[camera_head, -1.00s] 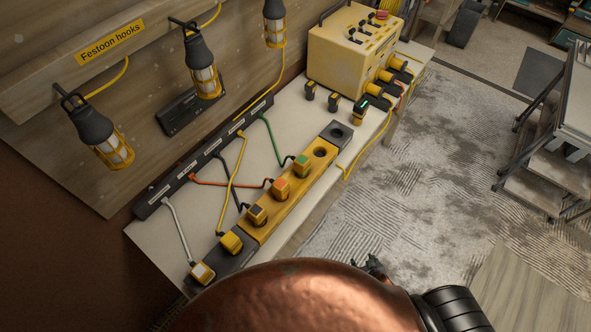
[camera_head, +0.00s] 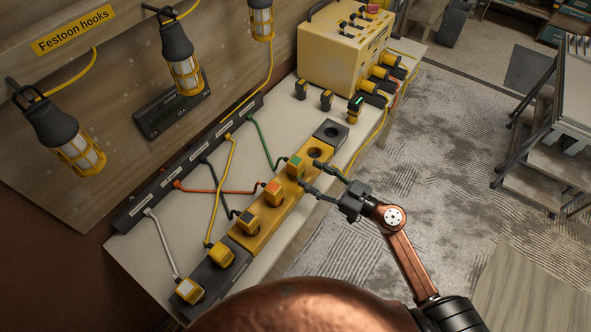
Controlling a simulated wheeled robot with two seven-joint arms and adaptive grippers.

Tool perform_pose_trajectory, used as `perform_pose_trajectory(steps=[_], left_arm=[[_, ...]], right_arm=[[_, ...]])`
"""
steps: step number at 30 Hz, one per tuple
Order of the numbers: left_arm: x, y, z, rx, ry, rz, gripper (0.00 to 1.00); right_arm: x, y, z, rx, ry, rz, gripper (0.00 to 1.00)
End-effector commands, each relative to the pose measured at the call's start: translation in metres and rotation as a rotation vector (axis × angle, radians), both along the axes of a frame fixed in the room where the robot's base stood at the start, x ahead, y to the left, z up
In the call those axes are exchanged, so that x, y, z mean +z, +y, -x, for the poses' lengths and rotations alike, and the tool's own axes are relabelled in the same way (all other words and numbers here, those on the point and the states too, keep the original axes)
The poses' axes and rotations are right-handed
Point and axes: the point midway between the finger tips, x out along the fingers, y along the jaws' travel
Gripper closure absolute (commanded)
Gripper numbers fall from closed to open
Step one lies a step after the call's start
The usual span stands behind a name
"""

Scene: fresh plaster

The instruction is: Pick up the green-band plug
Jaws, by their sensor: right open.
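The green-band plug (camera_head: 296,167) is a yellow block with a green top. It sits upright on the yellow socket strip (camera_head: 277,229), with a green cable running from it up to the black rail. My right gripper (camera_head: 313,177) is open, with its two dark fingers pointing left. One fingertip is close to the plug's right side and the other lies lower, near the strip's edge. Nothing is between the fingers, and I cannot tell whether a finger touches the plug. My left gripper is out of view.
An orange-top plug (camera_head: 272,190), a dark-top plug (camera_head: 246,221), a yellow plug (camera_head: 220,256) and a white-top plug (camera_head: 188,290) stand in the same row. The black rail (camera_head: 190,161) lies behind. A yellow power box (camera_head: 340,50) stands at the bench's far end.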

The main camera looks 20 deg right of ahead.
Motion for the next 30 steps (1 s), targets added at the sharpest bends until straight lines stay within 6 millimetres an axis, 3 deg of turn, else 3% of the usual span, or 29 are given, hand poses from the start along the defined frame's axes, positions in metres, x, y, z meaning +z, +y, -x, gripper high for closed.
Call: perform_pose_trajectory(steps=[15, 24, 30], left_arm=[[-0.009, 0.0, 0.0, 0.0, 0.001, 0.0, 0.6], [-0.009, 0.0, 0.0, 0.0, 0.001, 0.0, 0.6], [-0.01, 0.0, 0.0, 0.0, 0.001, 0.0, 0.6]], right_arm=[[0.008, 0.036, -0.052, -0.002, -0.002, -0.002, 0.48], [0.008, 0.039, -0.056, -0.003, 0.0, -0.002, 0.48], [0.008, 0.039, -0.056, -0.003, 0.0, -0.003, 0.61]])
